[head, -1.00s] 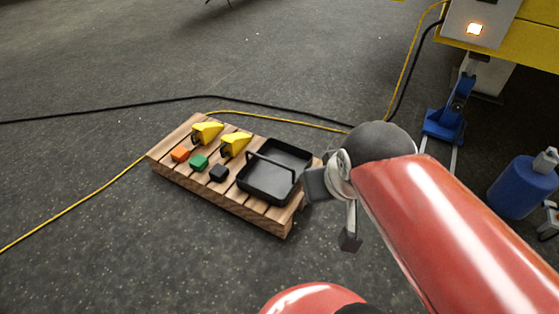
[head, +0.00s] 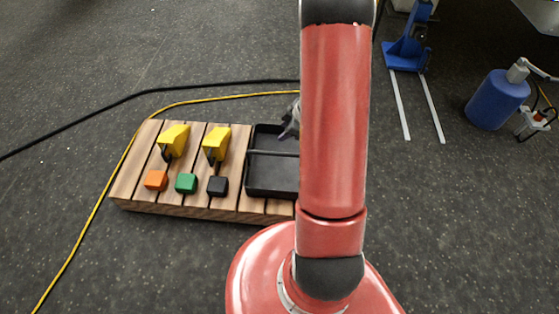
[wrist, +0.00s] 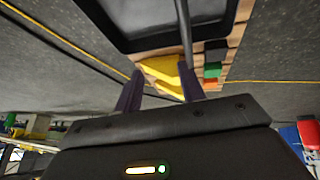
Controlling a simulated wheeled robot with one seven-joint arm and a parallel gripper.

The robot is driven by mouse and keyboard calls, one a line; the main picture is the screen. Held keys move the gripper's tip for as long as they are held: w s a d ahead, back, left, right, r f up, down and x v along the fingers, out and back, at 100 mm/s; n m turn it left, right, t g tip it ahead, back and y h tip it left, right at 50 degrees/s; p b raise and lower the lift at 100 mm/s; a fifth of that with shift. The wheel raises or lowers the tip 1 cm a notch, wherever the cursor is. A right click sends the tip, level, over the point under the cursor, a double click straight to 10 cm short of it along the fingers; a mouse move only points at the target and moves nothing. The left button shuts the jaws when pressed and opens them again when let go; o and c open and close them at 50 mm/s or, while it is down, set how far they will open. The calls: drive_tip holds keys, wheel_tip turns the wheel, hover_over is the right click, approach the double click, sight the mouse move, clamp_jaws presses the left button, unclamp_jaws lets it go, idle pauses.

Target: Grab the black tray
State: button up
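The black tray (head: 270,180) lies on the right part of a wooden pallet in the head view. It is shallow, with a thin bar handle (head: 268,153) across it, and my arm hides its right side. In the wrist view the tray (wrist: 150,18) fills the top, with its handle bar (wrist: 184,30) running down towards the right finger. My gripper (wrist: 161,69) is open, its two dark fingers apart with nothing clearly between them. In the head view a bit of my gripper (head: 289,121) shows at the tray's far edge. Whether a finger touches the bar cannot be told.
The wooden pallet (head: 133,184) also holds two yellow pieces (head: 173,141) (head: 215,143) and orange (head: 156,181), green (head: 186,183) and black blocks (head: 217,186). Cables lie behind it. A blue jack (head: 408,52) and blue cylinder (head: 497,99) stand to the right.

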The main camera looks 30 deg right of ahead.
sight(279, 154)
drive_tip(key=shift+n+g+y, duration=0.3)
drive_tip(key=shift+g+y, duration=0.3)
drive_tip(key=shift+y, duration=0.2)
drive_tip(key=s+f, duration=0.1)
drive_tip(key=f, duration=0.1)
drive_tip(key=s+a+f, duration=0.1)
drive_tip(key=s+f, duration=0.1)
drive_tip(key=x, duration=0.1)
drive_tip(key=b+x, duration=0.1)
drive_tip(key=shift+s+a+f, duration=0.1)
drive_tip(key=shift+s+f, duration=0.05)
drive_tip(key=shift+f, duration=0.3)
drive_tip(key=shift+b+x, duration=0.9)
drive_tip(key=shift+x, duration=1.7)
drive_tip(key=shift+f, duration=0.35)
clamp_jaws()
